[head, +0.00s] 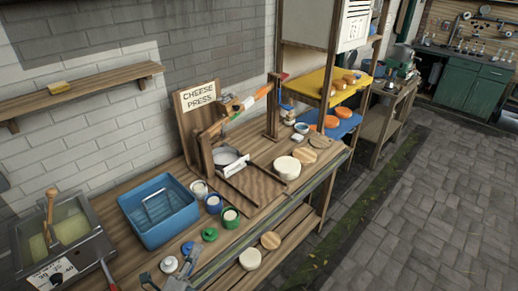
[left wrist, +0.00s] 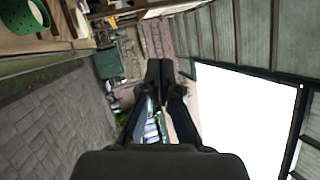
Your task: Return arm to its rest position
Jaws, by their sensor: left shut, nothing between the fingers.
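My left gripper (left wrist: 160,78) shows in the left wrist view with its dark fingertips together and nothing between them. In the head view a grey part of it (head: 176,282) shows at the bottom edge, by the front of the workbench, near the blue and white lids. Most of my left arm is outside the frame. My right gripper is in neither view.
The wooden workbench (head: 262,221) carries a blue tub (head: 160,228), several small jars, a cheese press with its sign (head: 199,96) and a pale cheese wheel (head: 287,168). A steel vat (head: 62,240) stands at left. Paved floor (head: 420,190) is clear at right.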

